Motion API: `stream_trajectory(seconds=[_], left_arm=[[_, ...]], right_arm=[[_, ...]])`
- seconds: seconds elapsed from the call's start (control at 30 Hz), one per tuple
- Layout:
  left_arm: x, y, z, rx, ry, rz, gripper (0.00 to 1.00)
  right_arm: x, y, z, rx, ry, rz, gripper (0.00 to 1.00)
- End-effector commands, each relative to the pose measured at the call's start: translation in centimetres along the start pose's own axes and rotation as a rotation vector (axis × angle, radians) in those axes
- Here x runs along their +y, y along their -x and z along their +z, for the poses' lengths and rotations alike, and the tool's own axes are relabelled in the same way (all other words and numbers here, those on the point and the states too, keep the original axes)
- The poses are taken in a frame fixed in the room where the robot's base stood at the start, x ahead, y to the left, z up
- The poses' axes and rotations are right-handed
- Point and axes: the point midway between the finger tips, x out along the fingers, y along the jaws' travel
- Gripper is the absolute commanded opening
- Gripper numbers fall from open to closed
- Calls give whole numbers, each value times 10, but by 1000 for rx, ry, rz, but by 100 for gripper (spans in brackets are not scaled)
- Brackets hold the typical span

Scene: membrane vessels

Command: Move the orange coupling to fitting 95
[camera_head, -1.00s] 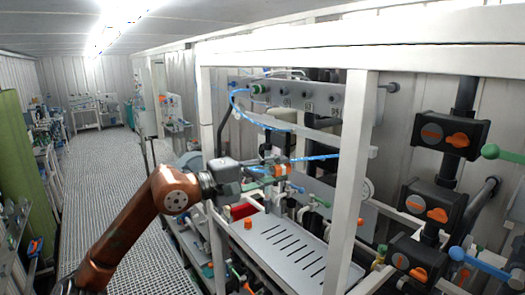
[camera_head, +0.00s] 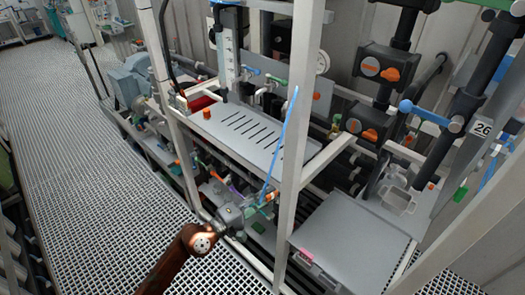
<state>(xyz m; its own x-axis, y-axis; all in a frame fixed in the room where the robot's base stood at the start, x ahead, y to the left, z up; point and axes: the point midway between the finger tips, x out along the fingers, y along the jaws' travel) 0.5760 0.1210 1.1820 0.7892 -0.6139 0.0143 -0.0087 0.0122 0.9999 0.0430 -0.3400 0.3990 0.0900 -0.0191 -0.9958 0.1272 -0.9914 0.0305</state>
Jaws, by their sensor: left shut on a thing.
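My left gripper (camera_head: 258,203) is at the lower middle of the head view, low in front of the white frame. It is shut on the orange coupling (camera_head: 269,197), a small orange piece at its fingertips. A blue hose (camera_head: 276,150) runs upward from the coupling and passes in front of a white post. The fingers partly hide the coupling. I cannot make out a fitting labelled 95. My right gripper is not in view.
A white frame post (camera_head: 300,130) stands close to the right of my left gripper. A slotted grey tray (camera_head: 240,135) lies behind it, and a grey panel (camera_head: 352,245) lies to the right. A tag reads 26 (camera_head: 482,128). The grated floor (camera_head: 85,200) at left is clear.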

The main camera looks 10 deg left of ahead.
Motion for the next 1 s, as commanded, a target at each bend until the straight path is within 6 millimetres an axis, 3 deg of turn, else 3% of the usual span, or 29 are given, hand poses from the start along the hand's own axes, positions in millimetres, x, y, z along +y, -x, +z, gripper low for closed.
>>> stream_trajectory(seconds=[0.03, 0.1, 0.4, 0.6, 0.7, 1.0], left_arm=[[-30, 12, 11, 34, 20, -4, 0], [-52, 28, 21, 90, 22, 2, 0], [-119, 111, 28, 423, 18, 3, 0], [-138, 158, 22, 601, 1, -11, 0], [-142, 170, 21, 645, -5, -17, 0], [-142, 174, 20, 662, -9, -19, 0]], right_arm=[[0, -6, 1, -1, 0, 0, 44], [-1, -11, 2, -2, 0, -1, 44], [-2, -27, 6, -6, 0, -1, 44], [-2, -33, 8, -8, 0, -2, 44], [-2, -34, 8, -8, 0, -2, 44], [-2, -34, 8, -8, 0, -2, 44]])
